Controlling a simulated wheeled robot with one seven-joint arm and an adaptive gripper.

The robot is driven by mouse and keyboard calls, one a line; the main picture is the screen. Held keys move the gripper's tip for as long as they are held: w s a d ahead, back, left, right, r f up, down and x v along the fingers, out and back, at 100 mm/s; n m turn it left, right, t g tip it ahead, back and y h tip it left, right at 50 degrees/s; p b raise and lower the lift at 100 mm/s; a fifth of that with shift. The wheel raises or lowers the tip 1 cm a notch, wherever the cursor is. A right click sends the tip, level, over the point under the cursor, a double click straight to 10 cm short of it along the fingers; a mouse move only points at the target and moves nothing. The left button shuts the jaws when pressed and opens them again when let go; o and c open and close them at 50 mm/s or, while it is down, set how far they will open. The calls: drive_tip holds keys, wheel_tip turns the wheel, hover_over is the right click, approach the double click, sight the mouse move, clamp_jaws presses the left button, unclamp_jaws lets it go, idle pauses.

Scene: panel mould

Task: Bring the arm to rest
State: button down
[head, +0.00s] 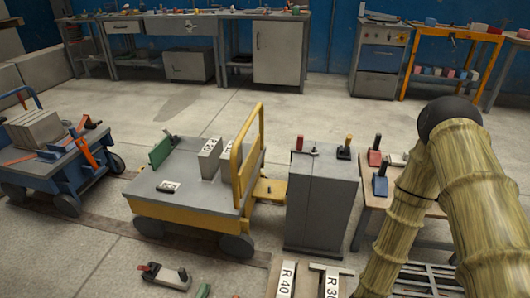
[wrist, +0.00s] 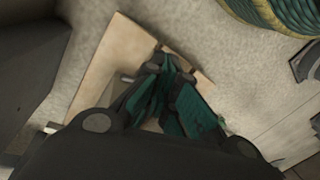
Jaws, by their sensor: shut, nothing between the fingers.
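My gripper (wrist: 168,68) shows in the wrist view, pointing down over the floor and a tan board. Its dark green fingers are drawn together at the tips with nothing between them. In the head view my arm fills the right side, bent, with its lower part running down out of the frame. My gripper is not visible in the head view.
A grey cabinet (head: 322,205) stands left of my arm, with a low table (head: 372,200) holding several tools beside it. A yellow cart (head: 185,208) and a blue cart (head: 45,168) stand further left. Boards labelled R (head: 308,284) lie at the bottom. Open floor lies behind.

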drive_tip(key=s+d+r+m+h, duration=0.2)
drive_tip(key=s+r, duration=0.1)
drive_tip(key=s, duration=0.9)
wheel_tip(320, 180, down, 11)
drive_tip(key=b, duration=1)
wheel_tip(320, 180, up, 39)
drive_tip(key=p, duration=3.8)
drive_tip(key=shift+w+a, duration=0.25)
drive_tip(key=shift+f, duration=0.1)
